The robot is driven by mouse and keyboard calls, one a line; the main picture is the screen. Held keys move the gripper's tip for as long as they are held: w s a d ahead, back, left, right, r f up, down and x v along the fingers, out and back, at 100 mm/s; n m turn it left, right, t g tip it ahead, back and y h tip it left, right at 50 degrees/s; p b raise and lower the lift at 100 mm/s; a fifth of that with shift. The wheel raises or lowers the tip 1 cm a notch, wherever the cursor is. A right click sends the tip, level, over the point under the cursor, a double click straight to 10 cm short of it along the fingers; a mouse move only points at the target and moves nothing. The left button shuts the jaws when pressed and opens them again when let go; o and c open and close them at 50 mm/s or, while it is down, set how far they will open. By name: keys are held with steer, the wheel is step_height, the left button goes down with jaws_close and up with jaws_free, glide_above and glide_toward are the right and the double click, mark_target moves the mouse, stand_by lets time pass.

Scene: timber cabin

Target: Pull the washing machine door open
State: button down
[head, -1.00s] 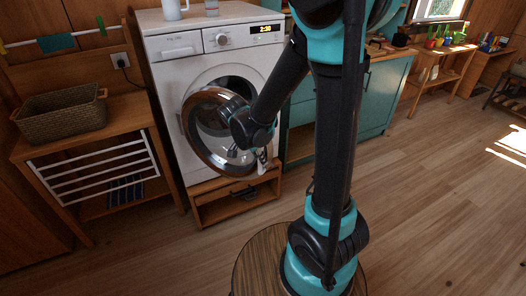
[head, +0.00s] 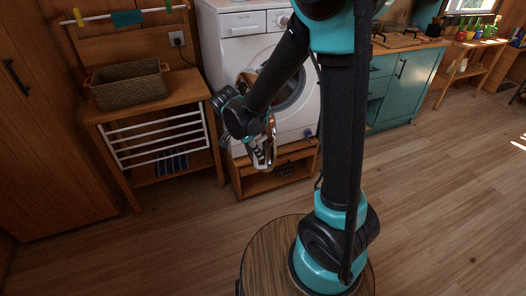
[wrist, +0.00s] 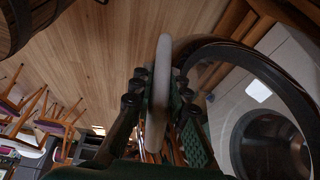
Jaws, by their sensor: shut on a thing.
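The white washing machine (head: 237,52) stands against the back wall, partly hidden behind my arm. Its round door is swung well out from the front and shows nearly edge-on in the head view (head: 270,127). In the wrist view the door's dark, curved ring (wrist: 262,62) arches at the right, with the round drum opening (wrist: 268,145) beyond it. My gripper (head: 262,157) is at the door's outer edge, low in front of the machine.
A wooden stand (head: 282,177) supports the machine. To the left is a wooden side table (head: 190,92) with a wicker basket (head: 128,87) and a white rack (head: 155,140). A teal cabinet (head: 410,82) stands right.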

steer(key=shift+s+a, duration=0.2)
steer(key=shift+a, duration=0.1)
steer(key=c, duration=1.7)
jaws_free()
steer(key=shift+c, duration=0.2)
steer(key=shift+r, duration=0.15)
steer(key=v, duration=1.1)
steer(key=shift+a+r, duration=0.2)
steer(key=shift+r, duration=0.15)
